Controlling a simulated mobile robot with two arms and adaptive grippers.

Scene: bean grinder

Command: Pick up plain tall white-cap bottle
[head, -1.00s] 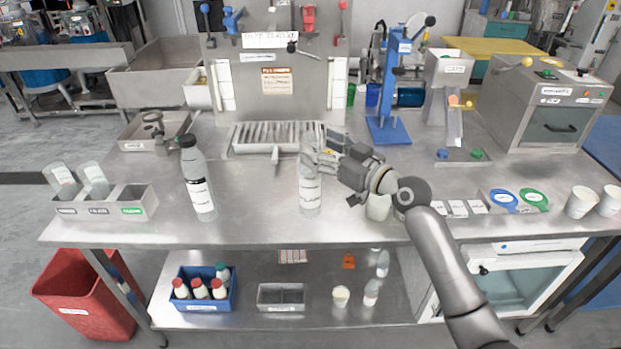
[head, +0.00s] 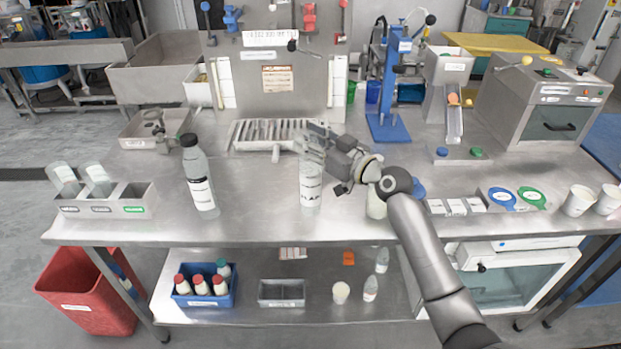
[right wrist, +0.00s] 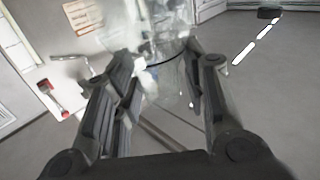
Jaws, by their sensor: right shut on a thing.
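A tall, clear bottle with a pale top and a label (head: 311,186) stands upright at the middle of the steel table. My right gripper (head: 318,143) is at its upper part, coming from the right, and is shut on it. The fingers partly hide the bottle's top. In the right wrist view the see-through bottle (right wrist: 165,75) shows blurred between the two fingers. Its base appears to be on or very near the table top; I cannot tell for sure. Another tall bottle with a black cap (head: 198,180) stands to the left. My left gripper is not in view.
A white cup (head: 376,205) stands close right of the bottle, partly behind my arm. A drain grate (head: 250,135) lies behind. A divided bin (head: 133,205) is at the left. A blue press stand (head: 391,95) rises behind right. The table between the two bottles is clear.

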